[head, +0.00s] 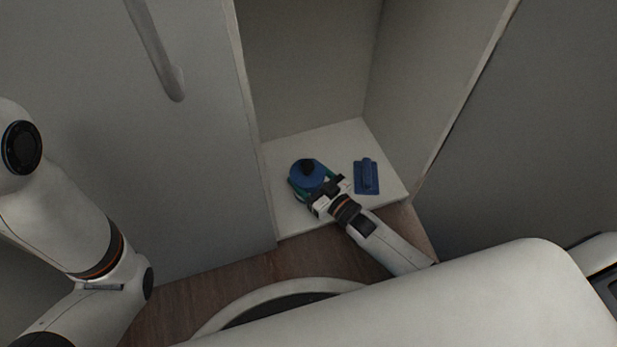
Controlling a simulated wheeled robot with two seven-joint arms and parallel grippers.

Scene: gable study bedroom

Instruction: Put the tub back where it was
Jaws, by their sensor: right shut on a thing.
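The tub (305,172) has a blue lid with a dark knob and a green-teal body. It is at the left front part of a white cupboard floor (350,139). My right gripper (325,187) reaches in from the lower right and is shut on the tub's near right side. I cannot tell whether the tub's base rests on the cupboard floor. My left arm shows at the left edge, but its gripper is out of view.
A blue object with a raised handle (366,176) lies right of the tub on the cupboard floor. Upright panels (257,130) close in the cupboard on both sides. A grey door with a long handle (160,50) is at the left. The back of the cupboard floor is clear.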

